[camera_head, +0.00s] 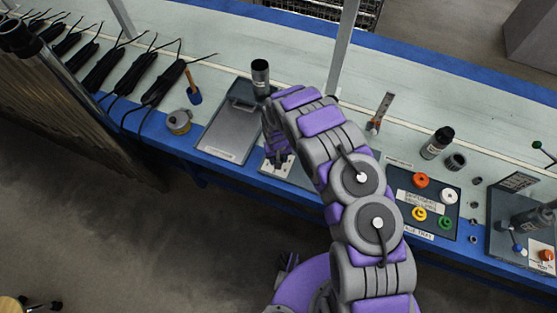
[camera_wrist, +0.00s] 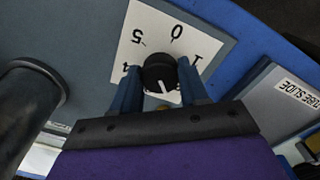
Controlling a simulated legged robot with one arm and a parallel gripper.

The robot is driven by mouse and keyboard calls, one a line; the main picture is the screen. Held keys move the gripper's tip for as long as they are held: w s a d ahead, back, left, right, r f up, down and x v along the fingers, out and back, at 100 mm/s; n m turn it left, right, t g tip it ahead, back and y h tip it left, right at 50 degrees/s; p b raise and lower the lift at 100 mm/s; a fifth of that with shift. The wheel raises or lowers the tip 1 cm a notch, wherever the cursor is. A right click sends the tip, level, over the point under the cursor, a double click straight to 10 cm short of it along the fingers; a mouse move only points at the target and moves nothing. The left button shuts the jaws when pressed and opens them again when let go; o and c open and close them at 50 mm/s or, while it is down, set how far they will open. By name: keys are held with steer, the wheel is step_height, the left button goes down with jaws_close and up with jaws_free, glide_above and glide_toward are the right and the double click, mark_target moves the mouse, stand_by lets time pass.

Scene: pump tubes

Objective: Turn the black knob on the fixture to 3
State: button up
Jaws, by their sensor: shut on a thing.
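The black knob (camera_wrist: 158,72) sits on a white dial label (camera_wrist: 150,30) on the grey fixture (camera_wrist: 75,45) in the wrist view. The digits 5, 0 and 1 show on the label, with a 4 partly covered at left. The white pointer line on the knob points down in the picture, toward my gripper; the digits on that side are hidden. My gripper (camera_wrist: 161,85) is shut on the knob, one blue finger on each side. In the head view my gripper (camera_head: 278,158) is low over the bench, and the knob is hidden by my arm.
A dark cylinder (camera_wrist: 28,105) stands left of the knob in the wrist view. A grey tube slide tray (camera_head: 230,127) lies left of my gripper. A dark panel with coloured caps (camera_head: 411,190) lies to the right. The blue bench edge (camera_head: 195,155) runs along the front.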

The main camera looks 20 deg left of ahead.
steer(key=m+b, duration=0.1)
steer(key=m, duration=0.1)
steer(key=m+b, duration=0.1)
steer(key=m, duration=0.1)
steer(key=shift+w+a+b, duration=0.15)
steer(key=shift+a+b, duration=0.05)
steer(key=shift+b, duration=0.1)
steer(key=shift+r+m+b, duration=0.1)
steer(key=shift+m+b, duration=0.75)
steer(key=shift+m, duration=1.25)
steer(key=o, duration=1.1)
steer(key=shift+c, duration=0.2)
steer(key=shift+r, duration=0.35)
step_height(320, 180, up, 16)
steer(key=p, duration=0.3)
steer(key=shift+a+r+p, duration=0.2)
steer(key=shift+a+p, duration=0.1)
steer(key=shift+p, duration=0.05)
